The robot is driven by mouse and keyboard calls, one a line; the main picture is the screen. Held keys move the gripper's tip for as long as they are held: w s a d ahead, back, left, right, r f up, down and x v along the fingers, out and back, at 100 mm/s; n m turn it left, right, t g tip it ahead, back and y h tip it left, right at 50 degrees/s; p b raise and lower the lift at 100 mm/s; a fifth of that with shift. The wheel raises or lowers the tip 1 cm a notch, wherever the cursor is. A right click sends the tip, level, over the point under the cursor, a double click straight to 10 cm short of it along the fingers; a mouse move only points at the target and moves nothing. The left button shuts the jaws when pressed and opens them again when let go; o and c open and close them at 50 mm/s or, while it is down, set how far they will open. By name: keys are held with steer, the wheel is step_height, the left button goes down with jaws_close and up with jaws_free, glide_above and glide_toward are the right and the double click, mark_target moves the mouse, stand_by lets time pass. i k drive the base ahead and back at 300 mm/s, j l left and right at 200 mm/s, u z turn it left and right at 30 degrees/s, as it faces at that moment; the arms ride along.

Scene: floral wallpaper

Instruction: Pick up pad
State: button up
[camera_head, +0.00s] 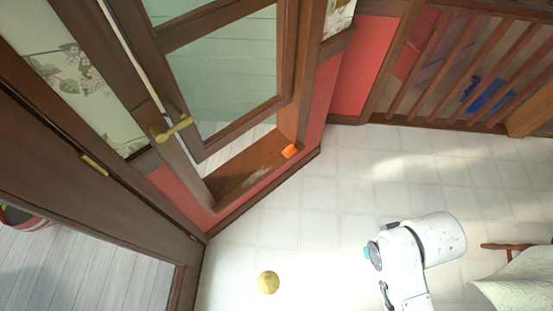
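No thing that I can clearly tell as the pad shows. A small orange thing (289,151) sits on the brown wooden sill (240,170) below the glass-paned frame. A pale, blurry patch or thing (257,176) is on the same sill, to the left of the orange thing. A round yellow thing (268,282) is low in the middle of the picture, over the pale floor. Part of my white arm shows at the lower right and leaves through the bottom edge. My gripper cannot be seen.
The pale tiled floor (330,215) is open between the sill wall and my arm. A brown wooden door frame with a brass handle (171,128) stands at the left. Wooden railings (470,70) with a blue thing (487,95) behind are at upper right. A cloth-covered piece (520,285) is at lower right.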

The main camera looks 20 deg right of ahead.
mark_target(290, 150)
steer(key=i+l, duration=1.25)
steer(key=i, duration=0.25)
